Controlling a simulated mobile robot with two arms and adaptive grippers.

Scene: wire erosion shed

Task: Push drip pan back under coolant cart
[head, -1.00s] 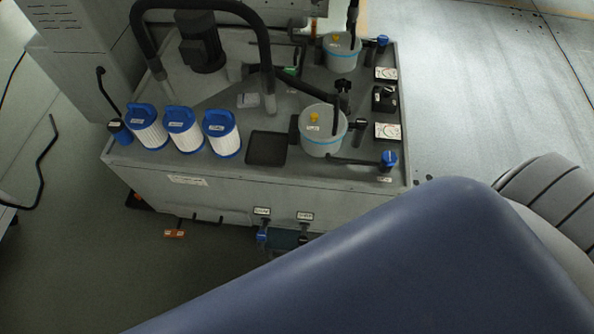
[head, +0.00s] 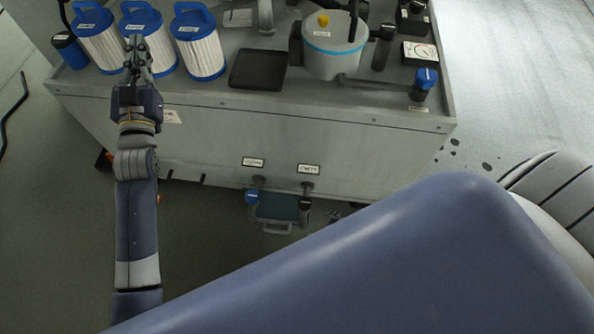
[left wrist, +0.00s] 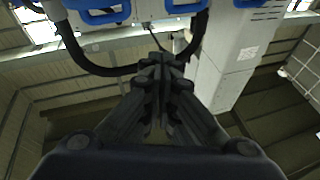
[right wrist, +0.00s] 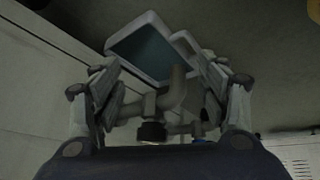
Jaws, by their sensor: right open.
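The drip pan (head: 284,209), a tray with a teal inside and a grey rim and handle, sticks out from under the front of the coolant cart (head: 330,150) in the head view. The right wrist view shows the pan (right wrist: 140,52) beyond the fingers, with its handle at its right. My right gripper (right wrist: 168,85) is open, with a grey tap pipe showing between its fingers; I cannot tell whether it touches anything. The head view hides it behind my blue arm. My left gripper (head: 135,48) is shut and empty, above the cart's front edge before the white filters.
Two taps, one with a blue handle (head: 252,197) and one dark (head: 305,202), hang from the cart front above the pan. Blue-capped filters (head: 200,45) and a grey pot (head: 335,50) stand on the cart top. Floor at lower left is clear.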

